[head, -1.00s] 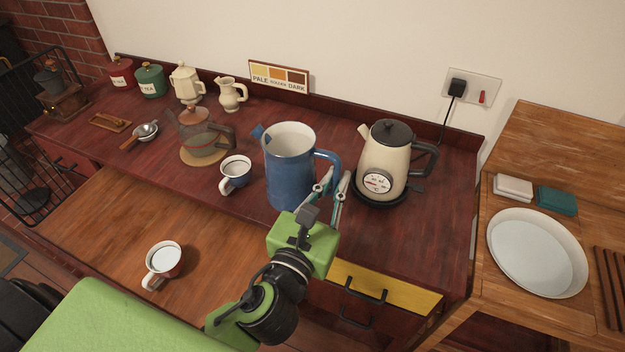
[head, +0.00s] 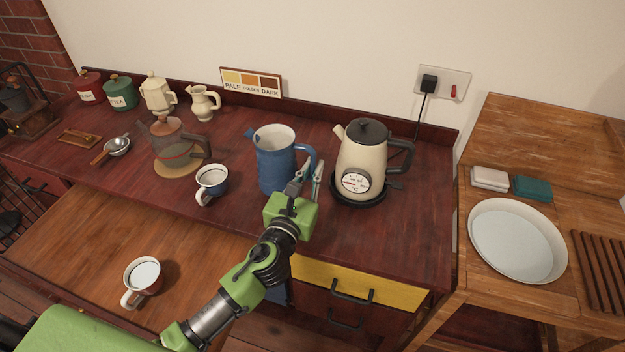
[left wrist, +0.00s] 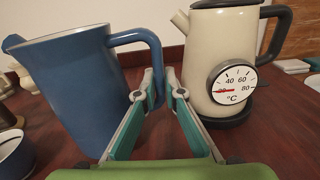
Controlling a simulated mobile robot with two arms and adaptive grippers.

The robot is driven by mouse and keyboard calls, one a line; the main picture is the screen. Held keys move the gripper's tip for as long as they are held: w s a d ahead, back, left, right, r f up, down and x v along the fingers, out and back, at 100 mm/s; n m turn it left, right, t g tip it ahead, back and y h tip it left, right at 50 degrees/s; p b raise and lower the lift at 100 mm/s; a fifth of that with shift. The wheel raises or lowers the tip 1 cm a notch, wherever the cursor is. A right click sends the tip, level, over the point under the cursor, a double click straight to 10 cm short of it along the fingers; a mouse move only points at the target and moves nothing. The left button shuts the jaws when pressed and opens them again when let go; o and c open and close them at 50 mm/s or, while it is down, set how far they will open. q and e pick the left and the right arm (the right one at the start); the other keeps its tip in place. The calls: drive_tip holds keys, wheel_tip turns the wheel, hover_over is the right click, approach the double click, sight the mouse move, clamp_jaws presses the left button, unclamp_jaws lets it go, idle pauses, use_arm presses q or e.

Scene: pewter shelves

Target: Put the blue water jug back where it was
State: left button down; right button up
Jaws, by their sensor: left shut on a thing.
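The blue water jug (head: 274,165) is upright or nearly so over the dark red counter, between the enamel mug (head: 211,184) and the cream kettle (head: 360,153). Its base is at or very near the counter; I cannot tell whether it touches. My left gripper (head: 308,168) is shut on the jug's handle, on the jug's right side. In the left wrist view the jug (left wrist: 70,95) fills the left, with its handle by the fingertips (left wrist: 160,78). The kettle (left wrist: 222,50) stands just right of the fingers. My right gripper is not in view.
The glass coffee pot (head: 178,150) on a round mat and a small cream pitcher (head: 204,102) stand left of the jug. A second mug (head: 142,278) is on the lower wooden surface. The counter's front right is clear. A white basin (head: 516,240) is at right.

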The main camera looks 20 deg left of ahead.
use_arm(q)
drive_tip(key=shift+f+b, duration=0.45)
drive_tip(key=shift+f, duration=0.9)
drive_tip(key=c, duration=2.5)
unclamp_jaws()
drive_tip(key=shift+f, duration=0.35)
drive_tip(key=o, duration=0.4)
drive_tip(key=shift+c, duration=0.2)
drive_tip(key=shift+r, duration=0.1)
drive_tip(key=s+b, duration=0.2)
drive_tip(key=s, duration=0.9)
drive_tip(key=shift+a, duration=0.2)
drive_tip(key=shift+s+r, duration=0.1)
drive_tip(key=shift+s, duration=0.45)
drive_tip(key=shift+s, duration=0.1)
